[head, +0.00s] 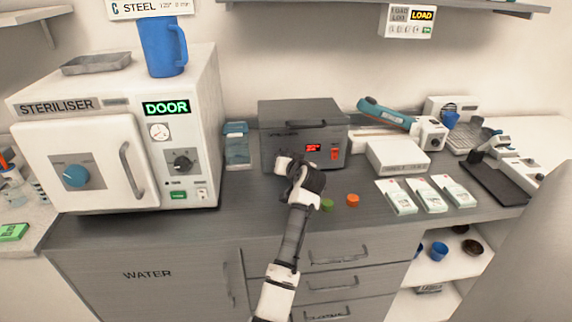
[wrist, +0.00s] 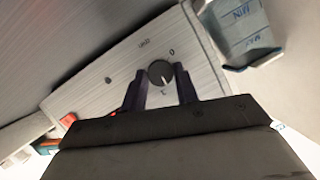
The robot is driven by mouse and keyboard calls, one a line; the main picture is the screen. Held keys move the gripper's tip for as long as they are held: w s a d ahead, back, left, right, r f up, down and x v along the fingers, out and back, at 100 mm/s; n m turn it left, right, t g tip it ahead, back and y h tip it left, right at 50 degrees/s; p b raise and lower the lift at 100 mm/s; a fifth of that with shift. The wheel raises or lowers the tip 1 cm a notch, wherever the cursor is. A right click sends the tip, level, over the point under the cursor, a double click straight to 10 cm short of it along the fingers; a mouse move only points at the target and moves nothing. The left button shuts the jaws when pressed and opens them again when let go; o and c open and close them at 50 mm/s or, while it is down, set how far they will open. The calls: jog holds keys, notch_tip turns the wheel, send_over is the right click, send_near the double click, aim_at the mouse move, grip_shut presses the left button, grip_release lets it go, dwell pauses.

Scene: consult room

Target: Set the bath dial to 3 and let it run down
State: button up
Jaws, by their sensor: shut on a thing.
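The bath is a dark grey box (head: 303,120) on the worktop, with a lit red display and a red switch on its front. Its pale front panel (wrist: 110,70) fills the middle of the wrist view. The round grey dial (wrist: 160,73) has a pale pointer line toward the lower mark, which is too small to read surely; a 0 shows above right. My gripper (wrist: 160,90) is shut on the dial, one dark finger on each side. In the head view my gripper (head: 285,168) reaches the bath's front left and hides the dial.
A white steriliser (head: 205,110) stands left with a blue jug (head: 163,47) on top. A clear container (head: 237,148) stands close left of the bath. Green (head: 327,204) and orange (head: 352,200) caps lie right of my arm. A white box (head: 398,155) stands right.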

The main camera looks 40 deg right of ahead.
jog(key=shift+d+f+m+t+y+b, duration=0.15)
jog(key=shift+m+t+y+b, duration=0.65)
jog(key=shift+m, duration=0.8)
jog(key=o, duration=1)
jog(key=shift+c, duration=0.2)
jog(key=shift+s, duration=0.1)
jog(key=b+v, duration=0.4)
jog(key=v, duration=0.9)
jog(key=shift+s+a, duration=0.3)
jog(key=shift+s, duration=0.05)
